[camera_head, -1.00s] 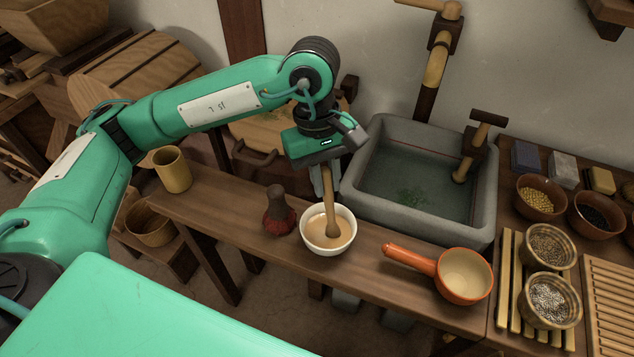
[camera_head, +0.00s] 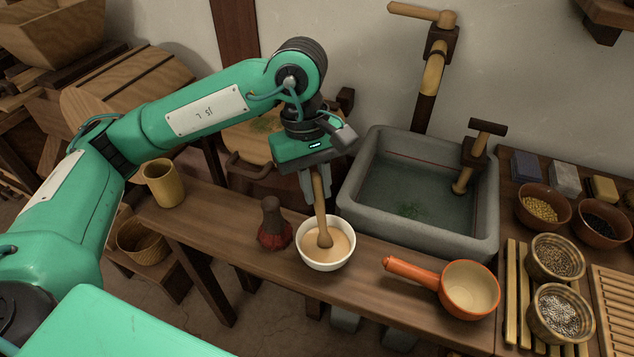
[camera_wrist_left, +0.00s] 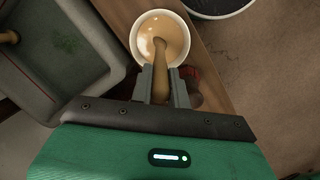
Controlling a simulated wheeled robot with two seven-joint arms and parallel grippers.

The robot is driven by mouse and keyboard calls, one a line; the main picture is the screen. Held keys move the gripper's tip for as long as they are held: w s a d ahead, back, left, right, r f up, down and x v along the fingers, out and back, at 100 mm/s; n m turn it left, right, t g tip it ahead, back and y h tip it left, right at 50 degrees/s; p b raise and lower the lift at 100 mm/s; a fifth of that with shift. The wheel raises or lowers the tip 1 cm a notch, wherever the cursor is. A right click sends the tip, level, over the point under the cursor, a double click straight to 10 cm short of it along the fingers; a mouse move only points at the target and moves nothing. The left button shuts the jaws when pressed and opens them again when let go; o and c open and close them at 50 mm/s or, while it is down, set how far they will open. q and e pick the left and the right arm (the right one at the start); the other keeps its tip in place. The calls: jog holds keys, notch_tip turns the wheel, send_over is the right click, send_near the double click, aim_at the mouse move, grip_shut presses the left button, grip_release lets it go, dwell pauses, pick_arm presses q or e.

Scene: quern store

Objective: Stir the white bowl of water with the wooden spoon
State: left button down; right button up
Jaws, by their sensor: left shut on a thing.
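The white bowl (camera_head: 326,262) stands on the wooden bench and holds a cloudy tan liquid. It also shows at the top of the left wrist view (camera_wrist_left: 136,36). My left gripper (camera_head: 318,190) is above the bowl, shut on the handle of the wooden spoon (camera_head: 321,215). The spoon leans slightly, with its lower end in the liquid near the bowl's middle; part of its tip is under the surface. In the left wrist view my left gripper's fingers (camera_wrist_left: 161,85) clasp the spoon (camera_wrist_left: 160,60). My right gripper is not in view.
A dark red-brown brush-like object (camera_head: 273,225) stands close left of the bowl. An orange-handled pan (camera_head: 468,289) is to the right. A stone sink (camera_head: 420,240) with water lies behind. A wooden cup (camera_head: 164,184) stands at the bench's left end.

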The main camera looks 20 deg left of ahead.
pick_arm(q)
jog(key=shift+r, duration=0.1)
jog(key=shift+p+v, duration=1.2)
jog(key=shift+v, duration=1.65)
jog(key=shift+s+d+p+v, duration=0.15)
jog(key=shift+p+v, duration=0.25)
jog(key=shift+v, duration=0.4)
jog(key=shift+d+p+v, duration=0.15)
jog(key=shift+p+v, duration=0.2)
jog(key=shift+v, duration=0.5)
jog(key=shift+s+d+p+v, duration=0.15)
jog(key=shift+p+v, duration=0.25)
jog(key=shift+v, duration=0.4)
jog(key=shift+r, duration=0.1)
jog(key=shift+w, duration=0.1)
